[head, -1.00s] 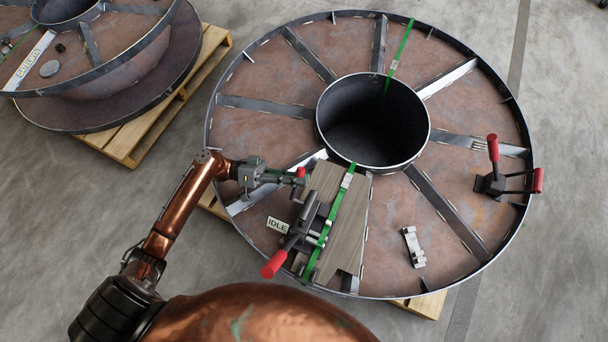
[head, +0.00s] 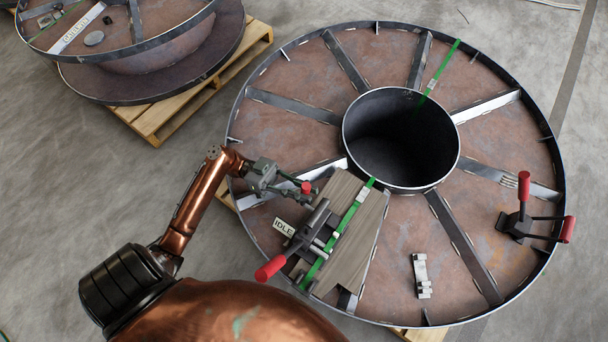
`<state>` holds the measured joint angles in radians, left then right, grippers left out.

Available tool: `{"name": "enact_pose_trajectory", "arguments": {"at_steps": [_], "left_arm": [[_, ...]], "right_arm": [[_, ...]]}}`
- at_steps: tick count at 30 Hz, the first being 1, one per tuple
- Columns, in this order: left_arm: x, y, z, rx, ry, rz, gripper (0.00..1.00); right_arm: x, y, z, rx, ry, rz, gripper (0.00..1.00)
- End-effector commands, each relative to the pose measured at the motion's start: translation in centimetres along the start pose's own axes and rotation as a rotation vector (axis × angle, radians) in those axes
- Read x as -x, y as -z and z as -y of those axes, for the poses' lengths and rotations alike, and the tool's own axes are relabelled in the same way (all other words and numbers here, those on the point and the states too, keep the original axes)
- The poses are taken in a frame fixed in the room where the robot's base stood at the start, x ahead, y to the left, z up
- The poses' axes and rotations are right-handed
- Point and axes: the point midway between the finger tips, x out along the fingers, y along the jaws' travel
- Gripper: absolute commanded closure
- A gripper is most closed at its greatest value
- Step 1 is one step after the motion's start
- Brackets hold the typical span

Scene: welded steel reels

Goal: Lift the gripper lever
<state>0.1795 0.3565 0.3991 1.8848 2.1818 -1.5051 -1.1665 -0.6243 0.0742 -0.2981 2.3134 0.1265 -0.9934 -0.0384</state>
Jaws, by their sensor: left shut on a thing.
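The strapping tool (head: 314,222) sits on grey wooden boards on the near left of a steel reel, at the green strap (head: 342,233). A long handle with a red grip (head: 270,268) points from it toward the near left. A short gripper lever with a red end (head: 306,187) shows at its far side. My left gripper (head: 290,183) reaches in from the left and is shut at this red-ended lever. The fingers partly hide the lever, so its exact angle is hard to tell. My right gripper is not in view.
The large reel (head: 440,60) has upright ribs and an open central hole (head: 400,140). A second tool with two red handles (head: 522,215) stands at its right, and a small metal part (head: 421,275) lies nearer. Another reel (head: 190,60) rests on a pallet at upper left.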

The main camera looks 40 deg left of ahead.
Motion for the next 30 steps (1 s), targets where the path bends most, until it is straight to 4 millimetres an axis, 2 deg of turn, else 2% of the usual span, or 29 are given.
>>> {"name": "enact_pose_trajectory", "arguments": {"at_steps": [12,13,21,30], "left_arm": [[-0.31,-0.08,-0.07,-0.009,-0.009,0.001,1.0],[-0.31,-0.08,-0.07,-0.009,-0.009,0.001,0.82],[-0.25,-0.05,-0.04,-0.008,-0.007,0.001,0.64],[-0.24,0.15,-0.04,-0.008,-0.005,0.0,0.64]], "right_arm": [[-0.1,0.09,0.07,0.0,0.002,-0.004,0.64],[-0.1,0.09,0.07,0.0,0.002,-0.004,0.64],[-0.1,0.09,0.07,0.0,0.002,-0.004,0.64],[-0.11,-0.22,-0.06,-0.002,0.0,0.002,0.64]]}}
